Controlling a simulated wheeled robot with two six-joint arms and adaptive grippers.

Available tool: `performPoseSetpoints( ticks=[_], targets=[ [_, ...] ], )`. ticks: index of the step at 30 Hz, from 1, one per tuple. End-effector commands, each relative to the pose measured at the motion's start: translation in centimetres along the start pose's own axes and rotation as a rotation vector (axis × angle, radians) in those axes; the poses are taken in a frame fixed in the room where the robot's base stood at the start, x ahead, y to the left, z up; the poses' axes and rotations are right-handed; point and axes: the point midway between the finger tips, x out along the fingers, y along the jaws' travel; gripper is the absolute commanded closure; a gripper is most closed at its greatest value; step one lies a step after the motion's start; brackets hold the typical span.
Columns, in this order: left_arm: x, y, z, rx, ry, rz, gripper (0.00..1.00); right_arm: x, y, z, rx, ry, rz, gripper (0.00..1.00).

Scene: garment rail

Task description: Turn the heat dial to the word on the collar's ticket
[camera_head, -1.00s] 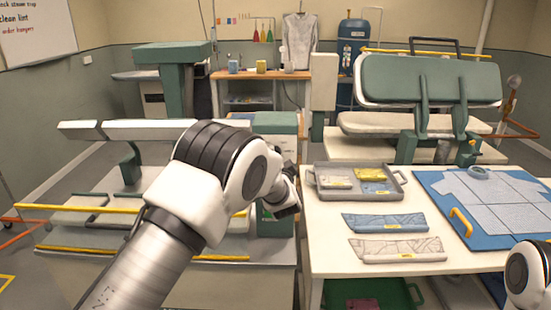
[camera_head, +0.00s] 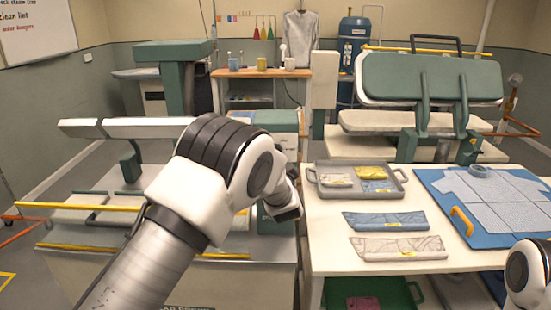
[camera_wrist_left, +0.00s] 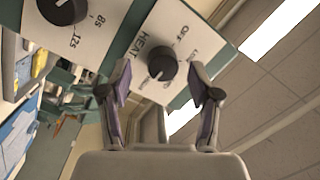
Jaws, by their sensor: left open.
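In the left wrist view the heat dial (camera_wrist_left: 161,64), a dark round knob, sits on a white label panel (camera_wrist_left: 145,40) marked HEAT and OFF. My left gripper (camera_wrist_left: 160,78) is open, its fingers on either side of the dial in this view; I cannot tell whether they touch it. In the head view my left gripper (camera_head: 287,208) is at the green control box, and the dial is hidden. A blue collar (camera_head: 360,221) and a grey collar (camera_head: 375,245) lie on the white table, each with a small yellow ticket too small to read. My right gripper is out of view.
A second dark dial (camera_wrist_left: 62,10) marked 8s and 12s sits beside the heat dial's panel. A grey tray (camera_head: 320,185) with folded cloths and a blue board (camera_head: 450,185) with a pale shirt are on the white table (camera_head: 330,260).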

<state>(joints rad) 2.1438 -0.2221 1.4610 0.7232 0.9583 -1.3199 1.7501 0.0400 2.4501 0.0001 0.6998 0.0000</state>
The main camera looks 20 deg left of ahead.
Motion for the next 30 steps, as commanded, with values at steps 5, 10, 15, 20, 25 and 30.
performPoseSetpoints(
  ticks=[5, 10, 15, 20, 25, 30],
  targets=[
    [-3.7, 0.0, 0.0, 0.004, 0.000, 0.002, 0.38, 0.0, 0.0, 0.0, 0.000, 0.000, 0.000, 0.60],
    [-5.7, 0.1, 0.1, 0.003, 0.000, 0.002, 0.38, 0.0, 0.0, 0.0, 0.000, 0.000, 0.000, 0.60],
    [-5.8, 0.1, 0.1, 0.001, -0.001, 0.002, 0.38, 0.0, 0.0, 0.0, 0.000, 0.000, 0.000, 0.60],
    [-5.8, 0.9, 0.7, 0.005, -0.007, 0.010, 0.38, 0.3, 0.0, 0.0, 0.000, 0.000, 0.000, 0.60],
    [-6.0, 6.7, 8.1, 0.026, -0.106, 0.083, 0.38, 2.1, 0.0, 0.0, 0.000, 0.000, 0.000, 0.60],
    [-10.1, 14.8, 20.6, 0.117, -0.253, 0.278, 0.38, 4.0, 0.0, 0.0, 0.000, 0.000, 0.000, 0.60]
  ],
)
